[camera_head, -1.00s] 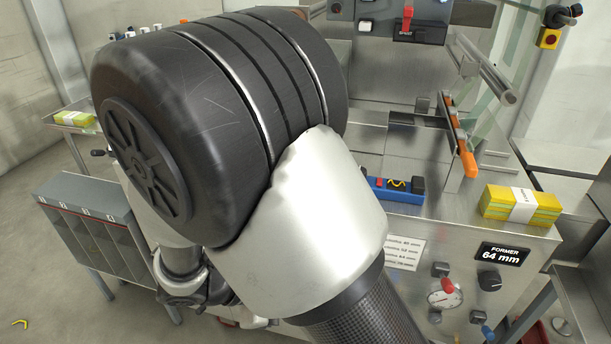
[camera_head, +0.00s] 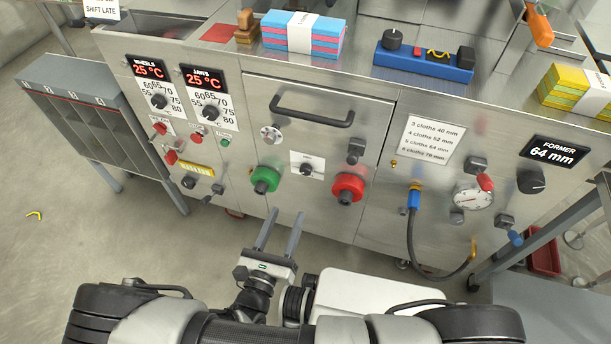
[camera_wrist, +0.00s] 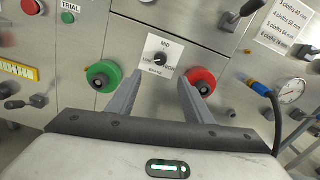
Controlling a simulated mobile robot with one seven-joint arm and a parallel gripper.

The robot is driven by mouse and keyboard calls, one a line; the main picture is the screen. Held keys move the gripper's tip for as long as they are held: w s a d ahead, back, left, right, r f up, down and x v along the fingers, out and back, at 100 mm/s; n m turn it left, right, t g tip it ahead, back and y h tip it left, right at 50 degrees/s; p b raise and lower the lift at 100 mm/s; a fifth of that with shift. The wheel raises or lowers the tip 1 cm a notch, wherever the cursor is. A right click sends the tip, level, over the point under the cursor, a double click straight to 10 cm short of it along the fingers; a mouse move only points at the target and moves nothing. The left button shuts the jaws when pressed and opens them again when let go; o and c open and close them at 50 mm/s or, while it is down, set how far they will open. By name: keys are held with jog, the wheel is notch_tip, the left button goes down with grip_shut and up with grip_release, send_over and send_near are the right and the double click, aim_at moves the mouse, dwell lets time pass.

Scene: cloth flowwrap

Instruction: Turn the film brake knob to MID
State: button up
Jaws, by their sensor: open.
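The small black knob (camera_head: 307,169) sits on a white plate on the machine's front panel, between a green and a red button. In the wrist view the knob (camera_wrist: 160,59) shows straight ahead, with MID printed above it and smaller marks at either side. I cannot clearly tell which mark its pointer faces. My gripper (camera_head: 286,213) is open and empty, below and in front of the panel. In the wrist view the fingers of my gripper (camera_wrist: 160,80) point at the panel on either side of the knob's line, apart from it.
The green button (camera_head: 264,180) and red button (camera_head: 348,188) stick out beside the knob. A black door handle (camera_head: 312,110) is above. A hose (camera_head: 412,235) and pressure gauge (camera_head: 473,196) are at right. Temperature dials (camera_head: 210,112) are at left.

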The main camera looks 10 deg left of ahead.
aim_at(305, 172)
jog(key=w, duration=0.4)
jog(key=w+b, duration=0.1)
jog(key=w, duration=0.4)
jog(key=w+d+b, duration=0.1)
jog(key=w, duration=0.4)
jog(key=shift+w+d, duration=0.1)
jog(key=shift+w, duration=0.15)
jog(key=c, duration=1.1)
jog(key=shift+o, duration=0.2)
